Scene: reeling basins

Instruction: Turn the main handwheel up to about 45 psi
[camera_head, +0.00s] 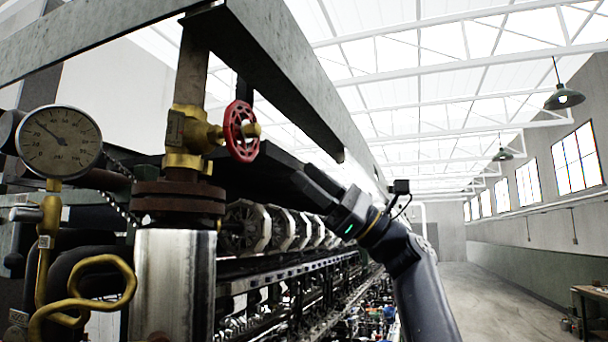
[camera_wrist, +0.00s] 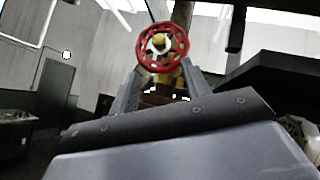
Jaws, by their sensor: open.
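The main handwheel (camera_head: 241,131) is a red spoked wheel on a brass valve (camera_head: 187,138) at the upper left of the head view. In the wrist view the red handwheel (camera_wrist: 162,47) stands at the top middle, beyond the fingertips. My gripper (camera_head: 312,180) is to the right of the wheel and a little below it, apart from it. In the wrist view its two fingers (camera_wrist: 160,80) are spread with nothing between them. The round pressure gauge (camera_head: 59,142) is at the far left. Its needle points to the upper left; its numbers are too small to read surely.
A rusty flange (camera_head: 178,197) and pale metal column (camera_head: 176,283) stand under the valve. A curved brass pipe (camera_head: 95,293) is at lower left. A steel beam (camera_head: 283,75) runs overhead. Several reels (camera_head: 246,228) line the machine behind. The floor (camera_head: 500,290) at right is open.

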